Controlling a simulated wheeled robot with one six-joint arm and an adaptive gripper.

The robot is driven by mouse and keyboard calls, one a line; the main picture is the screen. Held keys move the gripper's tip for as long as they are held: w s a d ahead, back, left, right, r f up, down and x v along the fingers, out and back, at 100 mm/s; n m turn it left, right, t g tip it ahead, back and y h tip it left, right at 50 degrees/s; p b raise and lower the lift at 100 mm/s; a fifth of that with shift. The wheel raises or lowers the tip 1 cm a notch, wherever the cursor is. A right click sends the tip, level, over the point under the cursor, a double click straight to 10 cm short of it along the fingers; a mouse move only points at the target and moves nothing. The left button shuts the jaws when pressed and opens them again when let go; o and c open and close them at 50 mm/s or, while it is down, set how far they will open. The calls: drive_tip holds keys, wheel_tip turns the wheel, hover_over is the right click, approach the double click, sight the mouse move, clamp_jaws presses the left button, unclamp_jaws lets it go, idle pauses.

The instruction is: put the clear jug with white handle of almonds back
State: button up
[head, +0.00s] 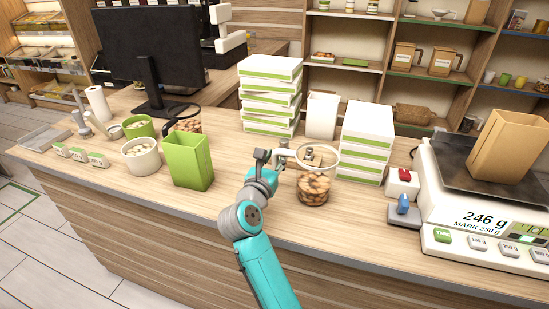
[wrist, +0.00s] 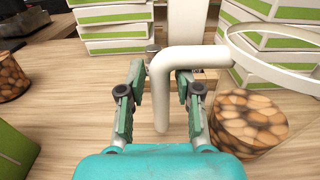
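The clear jug of almonds (head: 313,189) stands upright on the counter, in front of the right stack of boxes. Its clear wall hardly shows; the almonds (wrist: 248,122) and the pale rim (wrist: 275,73) are at the right in the wrist view. Its white handle (wrist: 160,90) bends down between my fingers. My gripper (wrist: 160,103) is open around the handle, with a gap visible on each side. In the head view my gripper (head: 271,158) is just left of the jug. My wrist hides part of the handle there.
White-and-green boxes are stacked behind (head: 268,95) and right (head: 365,140). A green box (head: 188,160), white tub (head: 141,158) and another jug of brown contents (head: 188,125) stand left. A scale (head: 480,205) reading 246 g holds a brown bag (head: 508,145).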

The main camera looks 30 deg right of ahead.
drive_tip(key=shift+o, duration=0.2)
drive_tip(key=v, duration=1.2)
drive_tip(key=shift+s, duration=0.1)
drive_tip(key=s+d+n+h, duration=0.1)
drive_tip(key=s, duration=0.2)
drive_tip(key=s+d+f+n+t+h, duration=0.1)
drive_tip(key=s+n, duration=0.1)
drive_tip(key=s+d+f+n+h, duration=0.1)
drive_tip(key=s+n, duration=0.1)
drive_tip(key=s, duration=0.1)
drive_tip(key=shift+s+d+f, duration=0.15)
drive_tip(key=shift+s+d, duration=0.05)
drive_tip(key=shift+s, duration=0.2)
drive_tip(key=s+a+f+m+t+y, duration=0.1)
drive_tip(key=s+a+f+m+y, duration=0.2)
drive_tip(key=s+m, duration=0.7)
drive_tip(key=s+a+f+m+t+y, duration=0.1)
drive_tip(key=s+a+f+m+y, duration=0.3)
drive_tip(key=s+f+m+y, duration=0.3)
drive_tip(key=s+a+f+m+y, duration=0.3)
drive_tip(key=s+f+m+y, duration=0.2)
drive_tip(key=s+m, duration=0.8)
drive_tip(key=shift+s+a+f+m+t+y, duration=0.3)
drive_tip(key=shift+s+t+y, duration=0.1)
drive_tip(key=shift+s+y, duration=0.75)
